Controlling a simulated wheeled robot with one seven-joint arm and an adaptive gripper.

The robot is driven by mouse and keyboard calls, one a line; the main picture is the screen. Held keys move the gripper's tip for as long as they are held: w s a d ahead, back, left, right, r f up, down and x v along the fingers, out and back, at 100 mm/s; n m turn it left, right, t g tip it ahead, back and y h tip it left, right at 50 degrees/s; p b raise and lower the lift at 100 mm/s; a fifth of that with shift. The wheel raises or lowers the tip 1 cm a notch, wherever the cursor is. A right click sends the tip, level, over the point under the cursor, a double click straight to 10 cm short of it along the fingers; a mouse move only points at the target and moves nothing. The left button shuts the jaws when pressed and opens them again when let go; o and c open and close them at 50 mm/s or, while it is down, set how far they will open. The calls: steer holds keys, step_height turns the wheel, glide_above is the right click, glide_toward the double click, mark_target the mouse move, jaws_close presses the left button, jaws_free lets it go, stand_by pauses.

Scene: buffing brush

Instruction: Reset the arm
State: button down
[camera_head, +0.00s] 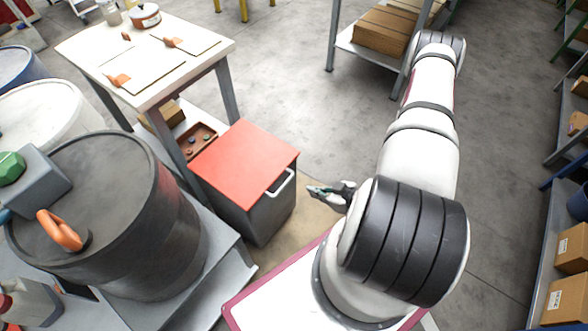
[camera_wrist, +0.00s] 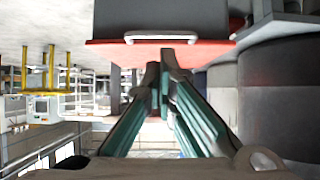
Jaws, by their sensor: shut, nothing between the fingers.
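My gripper (camera_head: 332,193) is in the middle of the head view, mostly hidden behind the large dark-banded joint of my arm. It is apart from the red-topped grey box (camera_head: 243,165) to its left. In the wrist view my gripper (camera_wrist: 164,66) points away from the camera. Its two green-sided fingers meet at the tips with nothing between them. The wrist picture looks upside down; the box's red edge and pale handle (camera_wrist: 161,38) show just beyond the fingertips.
A black drum (camera_head: 115,190) stands at left with an orange-handled item (camera_head: 62,231) on top. A white worktable (camera_head: 105,42) holds boards with orange-brown pieces. Shelving (camera_head: 343,40) stands behind my arm, and shelves with cartons (camera_head: 572,248) line the right. Open floor (camera_head: 285,60) lies between.

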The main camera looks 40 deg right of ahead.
steer(key=w+d+r+n+g+h, duration=0.1)
steer(key=w+d+r+g+h, duration=0.1)
steer(key=w+d+r, duration=0.3)
steer(key=w+d+r+n+g+h, duration=0.1)
steer(key=w+d+r+g, duration=0.15)
steer(key=d+r, duration=0.4)
steer(key=w+a+r+m+h, duration=0.1)
steer(key=w+a+r+h, duration=0.1)
steer(key=r, duration=0.8)
steer(key=w+a+r+m+h, duration=0.1)
steer(key=w+a+r, duration=0.1)
steer(key=r, duration=0.7)
steer(key=s+a+r+m, duration=0.1)
steer(key=s+a+r, duration=0.15)
steer(key=r, duration=0.25)
steer(key=s+a+r+m+g+p, duration=0.1)
steer(key=s+a+r, duration=0.1)
steer(key=a+r, duration=0.25)
steer(key=s+a+r, duration=0.3)
steer(key=r, duration=0.3)
steer(key=s+a+r+m+y, duration=0.1)
steer(key=s+a+r+y, duration=0.1)
steer(key=s+a+r, duration=0.4)
steer(key=s+a+g, duration=0.1)
steer(key=s+a, duration=0.4)
steer(key=s, duration=0.2)
steer(key=shift+a+m+y, duration=0.3)
steer(key=shift+a, duration=0.05)
